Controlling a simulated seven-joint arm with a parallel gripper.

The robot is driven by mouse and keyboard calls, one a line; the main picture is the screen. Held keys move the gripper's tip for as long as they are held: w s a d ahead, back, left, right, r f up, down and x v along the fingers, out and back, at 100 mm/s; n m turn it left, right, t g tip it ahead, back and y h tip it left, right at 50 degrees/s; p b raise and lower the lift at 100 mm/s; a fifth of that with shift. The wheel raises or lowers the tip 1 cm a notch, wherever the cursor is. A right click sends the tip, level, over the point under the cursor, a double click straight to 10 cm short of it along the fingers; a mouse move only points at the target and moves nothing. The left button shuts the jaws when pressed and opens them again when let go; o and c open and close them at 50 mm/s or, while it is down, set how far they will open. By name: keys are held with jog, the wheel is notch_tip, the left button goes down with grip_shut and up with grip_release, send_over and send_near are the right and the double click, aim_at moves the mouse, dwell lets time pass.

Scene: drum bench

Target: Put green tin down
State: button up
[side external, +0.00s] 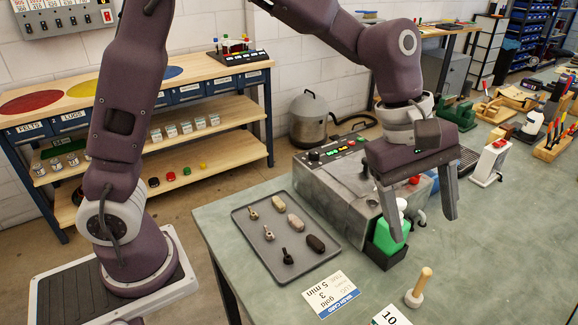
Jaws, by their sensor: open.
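A green container (381,240), which may be the green tin, stands on the bench just in front of the grey machine. Its lower part looks black, and a white part shows above it. My gripper (423,227) is above the bench with its two grey fingers apart and nothing held between them. Its left finger covers part of the green container. I cannot tell whether the finger touches it.
A grey tray (248,231) with several small parts lies left of the grey machine (345,190). A wash card (331,294), a wooden-handled tool (418,288) and a card marked 10 (391,316) lie in front.

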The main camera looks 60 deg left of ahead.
jog(key=s+a+r+m+t+y, duration=0.1)
jog(key=s+a+r+m+t, duration=0.1)
jog(key=s+a+r+m, duration=0.65)
jog(key=s+a+f+m+t+y, duration=0.1)
jog(key=s+a+m, duration=0.1)
jog(key=s+a, duration=0.3)
jog(key=s+a+f+m+y, duration=0.2)
jog(key=s+a, duration=0.4)
jog(key=s, duration=0.3)
jog(key=shift+f+m+t, duration=0.25)
jog(key=shift+m+t, duration=0.15)
jog(key=shift+m, duration=0.05)
